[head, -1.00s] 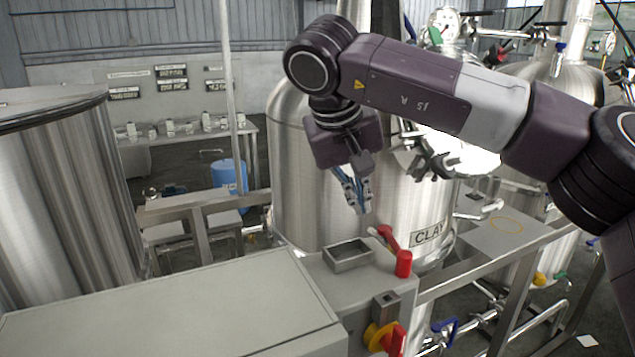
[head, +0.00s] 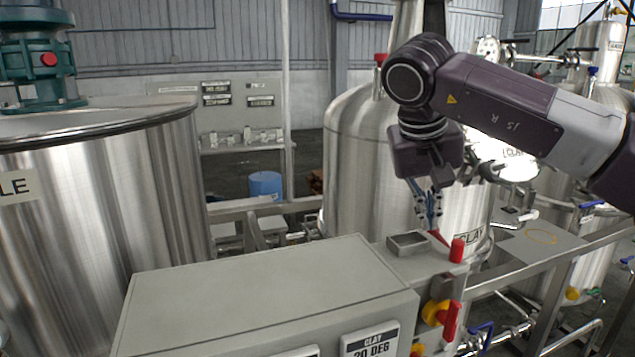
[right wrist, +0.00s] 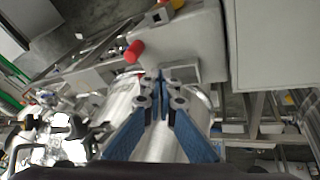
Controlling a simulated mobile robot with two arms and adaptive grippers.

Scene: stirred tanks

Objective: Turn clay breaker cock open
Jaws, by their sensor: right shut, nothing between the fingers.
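A red handle on a yellow round base (head: 440,313), which looks like a breaker cock, sits on the side of a grey box by the CLAY tank (head: 350,165). Its red part stands tilted near upright. On top of the box are a red lever (head: 438,238) and a red upright cylinder (head: 457,250). My right gripper (head: 430,222) points down just above the red lever, shut and empty; I cannot tell if it touches. In the right wrist view its blue fingers (right wrist: 160,82) meet, with the red cylinder (right wrist: 133,51) beyond. My left gripper is out of view.
A small metal tray (head: 408,243) is on the box left of the lever. A large grey cabinet (head: 265,290) with a CLAY 20 DEG label stands in front. Steel rails and pipes run at right. A blue barrel (head: 265,184) stands behind.

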